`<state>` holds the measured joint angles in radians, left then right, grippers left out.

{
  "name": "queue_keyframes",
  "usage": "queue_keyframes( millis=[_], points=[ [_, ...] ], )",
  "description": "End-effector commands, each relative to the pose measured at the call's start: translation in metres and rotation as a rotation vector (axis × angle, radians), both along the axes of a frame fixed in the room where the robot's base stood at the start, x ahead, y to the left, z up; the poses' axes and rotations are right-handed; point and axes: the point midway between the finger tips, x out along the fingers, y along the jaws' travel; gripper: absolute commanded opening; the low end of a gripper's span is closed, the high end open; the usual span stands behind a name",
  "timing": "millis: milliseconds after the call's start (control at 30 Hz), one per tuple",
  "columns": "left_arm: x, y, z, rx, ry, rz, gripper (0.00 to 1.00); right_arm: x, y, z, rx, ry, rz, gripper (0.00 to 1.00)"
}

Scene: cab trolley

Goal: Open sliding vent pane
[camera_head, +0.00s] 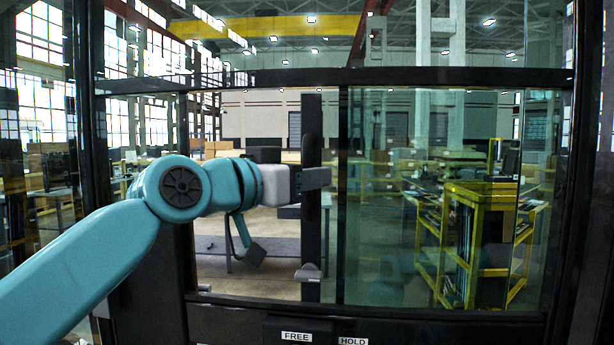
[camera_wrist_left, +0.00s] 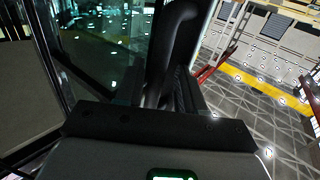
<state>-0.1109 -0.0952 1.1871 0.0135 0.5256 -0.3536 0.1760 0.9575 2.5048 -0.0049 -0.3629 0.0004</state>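The vent window has a dark upright bar (camera_head: 311,235) near its middle. Right of the bar is a greenish tinted glass pane (camera_head: 385,230). Left of it the view outside is clearer; I cannot tell if glass is there. My left gripper (camera_head: 318,178) reaches in from the left and is at the bar's upper half, where its tip overlaps a dark handle. In the left wrist view the dark curved handle (camera_wrist_left: 178,45) rises just beyond the gripper's dark front. My right gripper is not in view.
A small grey lever (camera_head: 308,272) sits low on the bar. FREE (camera_head: 296,336) and HOLD (camera_head: 353,341) labels are on the lower sill. Dark frame posts bound the window left and right. A yellow rack (camera_head: 480,198) stands outside beyond the glass.

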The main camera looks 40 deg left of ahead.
Motion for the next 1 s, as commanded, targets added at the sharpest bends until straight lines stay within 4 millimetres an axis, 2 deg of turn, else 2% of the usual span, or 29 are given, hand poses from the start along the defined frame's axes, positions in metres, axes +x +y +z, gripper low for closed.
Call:
queue_keyframes(
  millis=[167,267,700,833,1000],
  points=[
    [-0.003,0.0,0.001,0.0,-0.003,0.0,0.38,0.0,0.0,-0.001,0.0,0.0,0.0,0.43],
    [-0.014,0.002,0.0,-0.001,-0.005,0.001,0.38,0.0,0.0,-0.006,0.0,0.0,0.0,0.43],
    [-0.124,0.017,0.0,-0.002,-0.006,0.0,0.38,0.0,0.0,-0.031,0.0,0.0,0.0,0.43],
    [-0.146,0.02,0.0,-0.001,-0.003,-0.001,0.38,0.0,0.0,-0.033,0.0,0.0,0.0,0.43],
    [-0.16,0.023,0.0,-0.002,-0.001,0.0,0.38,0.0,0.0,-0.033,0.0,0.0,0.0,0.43]
  ],
)
